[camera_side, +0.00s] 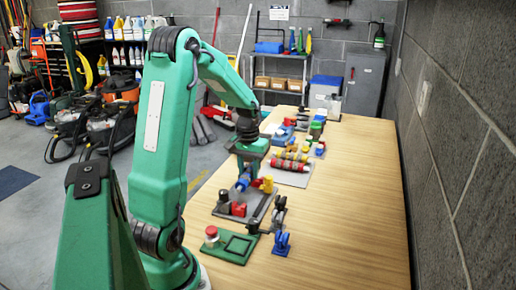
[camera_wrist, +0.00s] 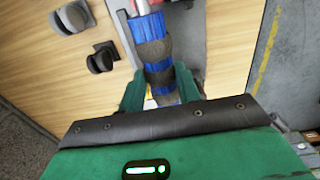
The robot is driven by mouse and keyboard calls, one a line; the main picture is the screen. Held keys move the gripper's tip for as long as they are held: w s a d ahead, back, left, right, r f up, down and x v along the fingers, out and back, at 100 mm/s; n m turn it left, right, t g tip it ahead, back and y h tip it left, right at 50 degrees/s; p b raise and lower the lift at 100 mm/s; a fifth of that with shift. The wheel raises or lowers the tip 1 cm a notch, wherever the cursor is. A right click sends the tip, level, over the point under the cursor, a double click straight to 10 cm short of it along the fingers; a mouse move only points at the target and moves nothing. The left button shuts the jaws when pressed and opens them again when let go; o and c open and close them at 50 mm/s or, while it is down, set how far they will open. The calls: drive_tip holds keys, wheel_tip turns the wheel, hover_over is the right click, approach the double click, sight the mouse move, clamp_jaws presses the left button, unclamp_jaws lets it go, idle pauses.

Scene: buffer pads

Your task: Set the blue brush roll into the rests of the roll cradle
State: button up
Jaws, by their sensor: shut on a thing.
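A blue brush roll with dark bands (camera_wrist: 156,50) fills the middle of the wrist view, its pale end at the top. My gripper (camera_wrist: 161,88) is shut on it, with a green jaw on each side. In the side view the blue roll (camera_side: 243,183) is small, below my gripper (camera_side: 247,170), above a dark grey plate (camera_side: 225,211) with a red block (camera_side: 238,209) and a yellow block (camera_side: 267,185). This plate may be the roll cradle; its rests are too small to make out. Whether the roll touches anything there cannot be told.
Dark casters (camera_wrist: 100,60) show in the wrist view. The table's right side (camera_side: 355,200) is clear.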

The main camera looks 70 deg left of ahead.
sight(249, 171)
drive_tip(key=shift+f, duration=1.95)
drive_tip(key=shift+f, duration=1.05)
idle(0.4)
drive_tip(key=o, duration=1.1)
drive_tip(key=shift+r, duration=0.1)
drive_tip(key=shift+r, duration=3.8)
